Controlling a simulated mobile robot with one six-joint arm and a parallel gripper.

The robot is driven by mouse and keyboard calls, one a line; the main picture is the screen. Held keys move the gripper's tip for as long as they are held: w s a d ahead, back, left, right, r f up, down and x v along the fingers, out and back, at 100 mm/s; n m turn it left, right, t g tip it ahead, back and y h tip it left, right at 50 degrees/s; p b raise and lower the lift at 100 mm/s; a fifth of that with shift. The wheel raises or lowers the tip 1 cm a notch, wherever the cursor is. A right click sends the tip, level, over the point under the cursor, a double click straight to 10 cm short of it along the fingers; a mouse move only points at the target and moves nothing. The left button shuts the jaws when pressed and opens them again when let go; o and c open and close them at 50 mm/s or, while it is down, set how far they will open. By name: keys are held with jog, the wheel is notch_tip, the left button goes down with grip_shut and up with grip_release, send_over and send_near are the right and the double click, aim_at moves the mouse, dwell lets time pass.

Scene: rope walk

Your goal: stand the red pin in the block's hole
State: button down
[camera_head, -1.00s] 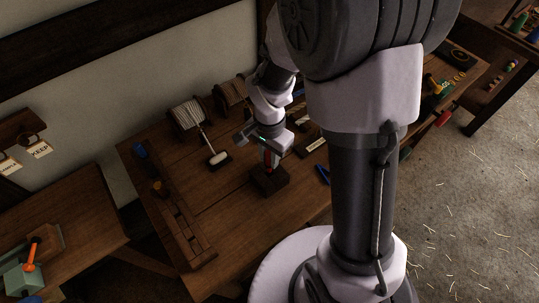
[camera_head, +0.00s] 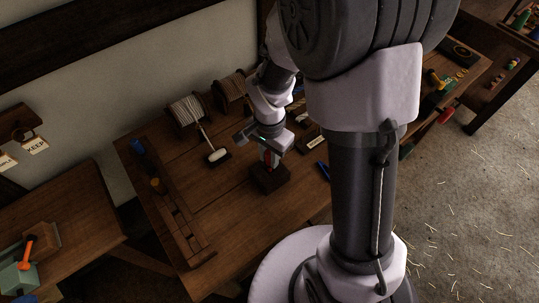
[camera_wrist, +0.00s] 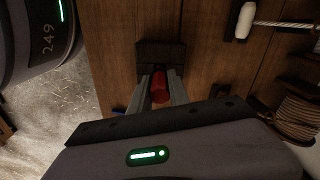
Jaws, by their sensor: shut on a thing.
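The red pin (camera_wrist: 160,86) is upright between the two fingers of my gripper (camera_wrist: 160,92), which is shut on it. The dark wooden block (camera_head: 271,180) stands on the bench directly below. In the wrist view the block (camera_wrist: 160,52) lies just beyond the fingertips. The hole is hidden, and I cannot tell whether the pin's lower end is inside it or just above it.
The wooden bench (camera_head: 222,208) has clear room left of the block. Rope reels (camera_head: 187,111) stand at its back, with a white-ended roller (camera_head: 217,155) in front of them. A blue object (camera_head: 323,170) lies right of the block. A slotted wooden rack (camera_head: 190,232) runs along the left edge.

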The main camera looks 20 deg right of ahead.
jog(key=shift+f+b, duration=1.45)
jog(key=shift+f, duration=0.25)
jog(key=c, duration=1.1)
grip_release()
jog(key=shift+c, duration=0.2)
jog(key=shift+r, duration=0.1)
notch_tip(320, 180, up, 17)
jog(key=p, duration=0.6)
jog(key=shift+r, duration=0.2)
